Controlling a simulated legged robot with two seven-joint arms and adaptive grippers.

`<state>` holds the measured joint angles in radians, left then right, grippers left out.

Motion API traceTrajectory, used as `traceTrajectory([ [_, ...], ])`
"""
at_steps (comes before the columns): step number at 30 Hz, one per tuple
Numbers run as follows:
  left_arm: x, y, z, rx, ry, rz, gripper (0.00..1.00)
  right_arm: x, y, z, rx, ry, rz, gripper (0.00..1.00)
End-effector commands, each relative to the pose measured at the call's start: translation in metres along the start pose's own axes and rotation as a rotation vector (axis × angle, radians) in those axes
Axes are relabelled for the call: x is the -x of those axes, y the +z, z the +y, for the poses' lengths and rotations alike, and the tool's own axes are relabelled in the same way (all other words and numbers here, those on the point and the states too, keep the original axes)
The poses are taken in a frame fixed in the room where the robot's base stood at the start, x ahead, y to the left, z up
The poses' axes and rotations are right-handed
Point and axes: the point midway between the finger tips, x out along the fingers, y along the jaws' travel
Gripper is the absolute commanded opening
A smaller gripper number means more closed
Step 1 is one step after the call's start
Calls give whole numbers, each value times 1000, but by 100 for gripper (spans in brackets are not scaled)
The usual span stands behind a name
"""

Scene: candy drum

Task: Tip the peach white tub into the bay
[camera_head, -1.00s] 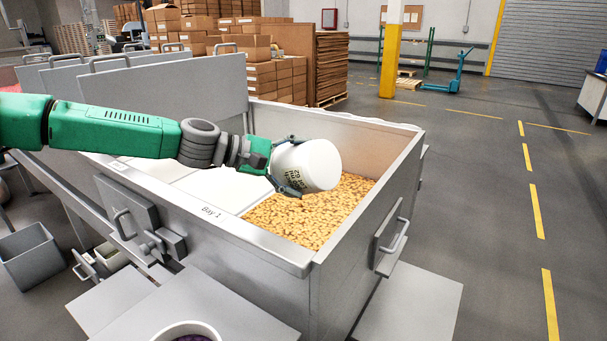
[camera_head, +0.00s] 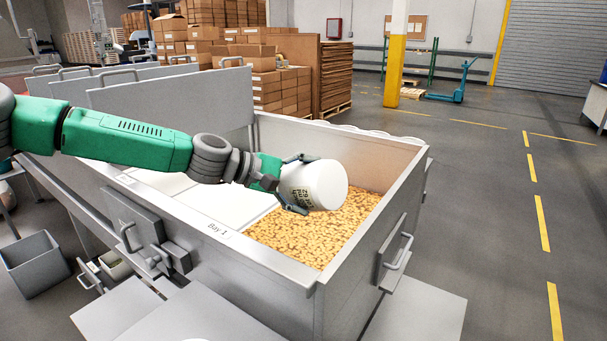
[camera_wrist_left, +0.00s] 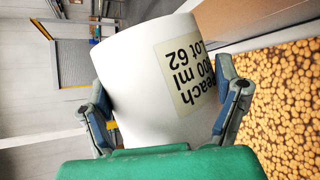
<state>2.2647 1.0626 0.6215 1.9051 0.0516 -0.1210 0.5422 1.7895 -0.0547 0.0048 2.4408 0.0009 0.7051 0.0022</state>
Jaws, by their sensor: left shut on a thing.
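The white tub (camera_head: 318,186) lies on its side in my left gripper (camera_head: 296,185), above the open bay (camera_head: 283,259). The gripper's two fingers are closed around its side. In the left wrist view the tub (camera_wrist_left: 135,75) shows a label with "each", "00 ml" and "Lot 62", upside down. The fingers (camera_wrist_left: 165,105) press on both sides of it. The tub's round white end faces right in the head view, and I cannot see inside it. The bay, marked "Bay 1", holds many small tan pieces (camera_head: 320,235). My right gripper is out of view.
White panels (camera_head: 215,195) cover the part of the bin left of the pieces. The bin's metal walls rise around the bay, with a handle (camera_head: 398,252) on the right side. Stacked cardboard boxes (camera_head: 280,90) stand behind.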

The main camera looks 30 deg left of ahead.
Motion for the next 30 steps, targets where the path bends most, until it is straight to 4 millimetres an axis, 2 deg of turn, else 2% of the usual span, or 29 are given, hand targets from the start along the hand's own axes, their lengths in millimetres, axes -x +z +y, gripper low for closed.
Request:
traceTrajectory([
  [1, 0, 10, 7, -29, -19, 21, 32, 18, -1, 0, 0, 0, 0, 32],
  [14, -17, 34, 6, -286, -151, 275, 32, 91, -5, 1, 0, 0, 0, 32],
  [18, -21, 36, 3, -333, -175, 329, 32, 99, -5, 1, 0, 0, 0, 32],
  [30, -24, 37, 1, -358, -186, 355, 32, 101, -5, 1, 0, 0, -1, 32],
])
